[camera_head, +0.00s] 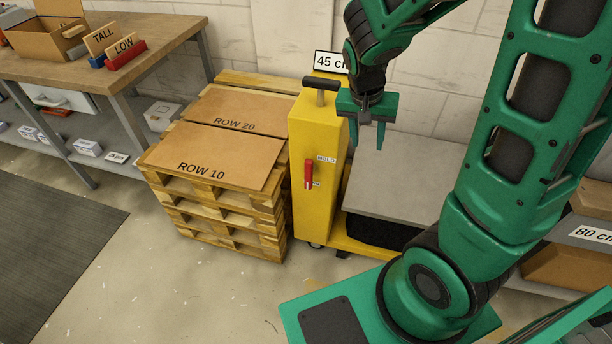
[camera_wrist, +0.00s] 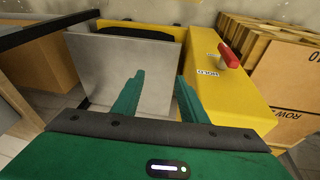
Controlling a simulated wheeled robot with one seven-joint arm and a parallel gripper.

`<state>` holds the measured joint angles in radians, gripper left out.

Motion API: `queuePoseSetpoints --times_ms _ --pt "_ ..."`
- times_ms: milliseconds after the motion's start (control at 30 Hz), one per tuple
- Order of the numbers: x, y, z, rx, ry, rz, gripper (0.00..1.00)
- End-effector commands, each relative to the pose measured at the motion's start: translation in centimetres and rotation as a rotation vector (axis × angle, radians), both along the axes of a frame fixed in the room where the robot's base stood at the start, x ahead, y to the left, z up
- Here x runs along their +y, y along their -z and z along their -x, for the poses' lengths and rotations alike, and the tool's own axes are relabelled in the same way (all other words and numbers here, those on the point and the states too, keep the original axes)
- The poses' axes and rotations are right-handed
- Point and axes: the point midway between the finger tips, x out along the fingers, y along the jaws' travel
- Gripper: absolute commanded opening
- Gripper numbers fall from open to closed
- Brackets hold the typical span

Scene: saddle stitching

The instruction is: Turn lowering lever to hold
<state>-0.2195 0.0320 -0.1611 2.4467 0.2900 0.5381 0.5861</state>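The red lowering lever (camera_head: 308,174) is on the front face of the yellow lift column (camera_head: 313,215). It stands nearly upright in the head view, beside the HOLD label (camera_head: 326,159), which is to its upper right. A second label at its lower end is partly hidden and unreadable. The lever also shows at the upper right of the wrist view (camera_wrist: 229,55), near the HOLD label (camera_wrist: 208,72). My gripper (camera_head: 367,147) is open and empty, above and right of the lever in the head view. Its fingers (camera_wrist: 160,78) point over the grey platform, apart from the lever.
The grey platform (camera_head: 405,185) lies right of the column. A black handle (camera_head: 322,82) and a 45 cm sign (camera_head: 330,62) are at the column's top. A pallet stack with ROW 10 cardboard (camera_head: 210,160) stands close on the left. Floor in front of the column is open.

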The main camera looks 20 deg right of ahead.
Motion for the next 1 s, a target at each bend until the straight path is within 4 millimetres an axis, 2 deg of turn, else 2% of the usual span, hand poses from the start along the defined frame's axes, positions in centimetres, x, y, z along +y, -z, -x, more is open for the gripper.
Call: queuePoseSetpoints --times_ms 33,100,200,300,467,700,867,1000 --pt "1.6 1.5 -1.5 -0.011 -0.009 0.018 0.39" --pt "3.7 3.3 -3.6 -0.047 -0.008 0.036 0.39" --pt "6.8 5.9 -5.9 -0.099 -0.011 0.054 0.39" --pt "9.6 8.1 -7.5 -0.145 -0.016 0.059 0.39" --pt "12.4 10.2 -8.8 -0.193 -0.019 0.059 0.39" --pt "13.2 12.5 -8.6 -0.194 -0.079 0.001 0.39" --pt "12.8 13.8 -9.0 -0.192 -0.081 0.000 0.39" --pt "12.4 15.7 -9.5 -0.191 -0.082 0.001 0.39"
